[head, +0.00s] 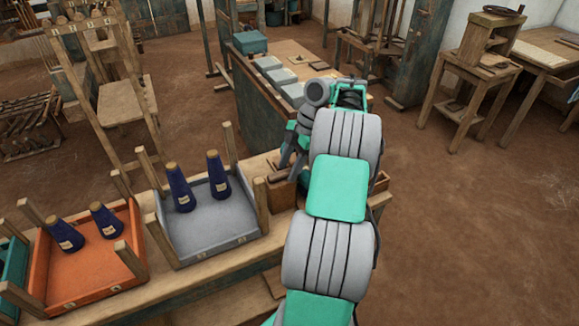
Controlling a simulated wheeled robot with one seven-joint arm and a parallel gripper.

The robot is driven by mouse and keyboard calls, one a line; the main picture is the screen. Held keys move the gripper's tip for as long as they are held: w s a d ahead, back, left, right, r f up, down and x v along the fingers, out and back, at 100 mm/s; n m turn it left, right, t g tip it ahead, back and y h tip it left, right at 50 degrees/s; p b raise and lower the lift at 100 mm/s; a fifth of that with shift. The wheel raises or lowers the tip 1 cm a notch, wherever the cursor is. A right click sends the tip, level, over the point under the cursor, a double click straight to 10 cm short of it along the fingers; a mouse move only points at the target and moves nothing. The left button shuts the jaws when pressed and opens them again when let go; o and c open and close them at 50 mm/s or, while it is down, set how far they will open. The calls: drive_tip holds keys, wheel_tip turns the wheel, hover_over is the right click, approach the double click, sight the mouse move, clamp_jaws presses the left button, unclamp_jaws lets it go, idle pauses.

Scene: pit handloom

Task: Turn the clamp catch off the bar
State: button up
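My arm reaches over the right end of the wooden bench (230,262) in the head view. My gripper (289,167) is at the arm's far end, low beside a small brown wooden block or box (281,192) at the bench end. Its grey finger parts show only small and partly behind my arm, so whether they are open or shut is unclear. I cannot make out the clamp catch or the bar. That area is largely covered by my arm, and I cannot tell whether the gripper touches anything.
A grey tray (222,222) and an orange tray (95,270), both with wooden corner posts, hold dark blue cones (180,187). A table with pale boxes (268,63) stands behind. A wooden stand (480,75) is at the back right. The floor at right is clear.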

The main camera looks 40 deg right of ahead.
drive_tip(key=shift+r, duration=0.1)
drive_tip(key=p+v, duration=0.6)
drive_tip(key=v, duration=0.1)
drive_tip(key=shift+r+p, duration=0.25)
drive_tip(key=shift+p, duration=0.1)
drive_tip(key=shift+d, duration=0.15)
